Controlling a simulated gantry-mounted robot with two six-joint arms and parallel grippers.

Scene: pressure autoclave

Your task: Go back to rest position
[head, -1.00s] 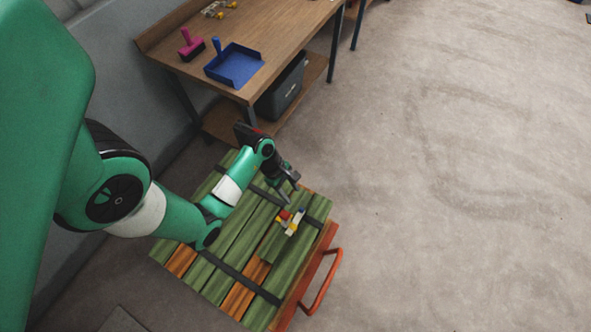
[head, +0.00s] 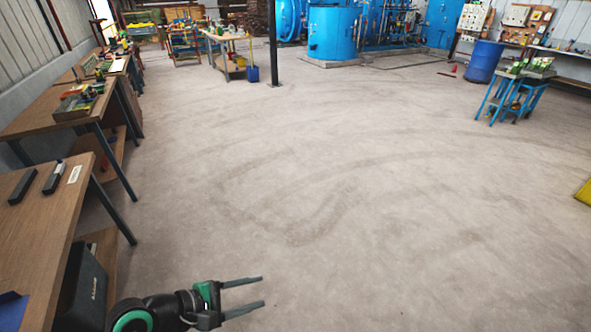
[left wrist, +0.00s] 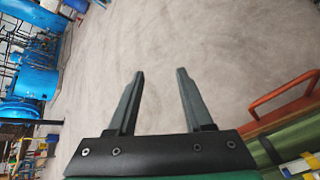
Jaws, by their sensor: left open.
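My left gripper (head: 262,292) is at the bottom of the head view, with its two fingers apart and nothing between them. It points right over bare floor. In the left wrist view my left gripper (left wrist: 160,75) also shows open and empty. My right gripper is in neither current view.
A green slatted cart top (left wrist: 292,136) with an orange handle (left wrist: 283,92) lies close to the right of the gripper in the wrist view. Wooden workbenches (head: 40,225) line the left wall. Blue tanks (head: 332,32) stand far back. A blue stand (head: 512,97) is at the right. The middle floor is clear.

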